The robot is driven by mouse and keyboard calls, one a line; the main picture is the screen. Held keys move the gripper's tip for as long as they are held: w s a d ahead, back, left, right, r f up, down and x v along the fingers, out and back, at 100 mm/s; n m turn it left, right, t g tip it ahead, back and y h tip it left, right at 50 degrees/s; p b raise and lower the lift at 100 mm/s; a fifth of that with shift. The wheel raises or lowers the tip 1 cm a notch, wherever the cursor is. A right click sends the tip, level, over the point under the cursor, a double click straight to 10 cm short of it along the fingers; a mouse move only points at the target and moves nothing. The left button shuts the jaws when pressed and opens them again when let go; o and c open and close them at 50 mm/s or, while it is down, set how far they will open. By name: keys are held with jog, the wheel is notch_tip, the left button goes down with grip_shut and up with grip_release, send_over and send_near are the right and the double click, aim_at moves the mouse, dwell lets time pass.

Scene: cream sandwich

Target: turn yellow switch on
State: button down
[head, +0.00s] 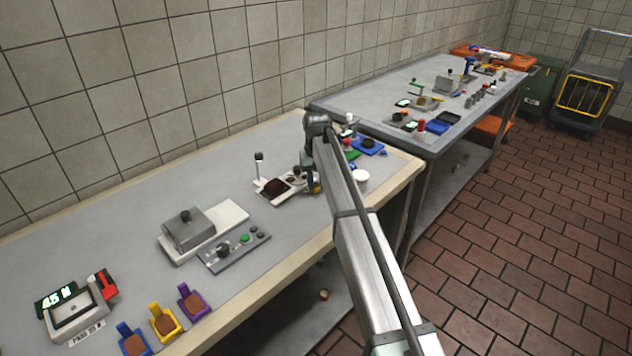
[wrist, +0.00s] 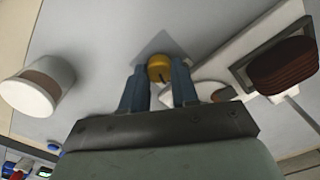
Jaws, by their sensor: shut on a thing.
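A round yellow knob with a dark line on its face, which looks like the yellow switch (wrist: 159,66), shows in the wrist view at the top centre. My gripper (wrist: 159,78) has its two blue fingers on either side of it and is shut on it. In the head view my gripper (head: 313,183) is low over the near table, beside a white board with a brown item. There the arm mostly hides the knob, and its setting is too small to read.
A white round container (wrist: 38,85) stands left of the fingers in the wrist view. A brown block in a dark frame (wrist: 285,65) is on the right. In the head view a grey press (head: 187,229) and a button panel (head: 235,250) stand nearer. The table's left middle is clear.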

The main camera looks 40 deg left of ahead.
jog(key=shift+m, duration=0.5)
dwell(0.3)
jog(key=c, duration=0.8)
grip_release()
jog(key=shift+c, duration=0.2)
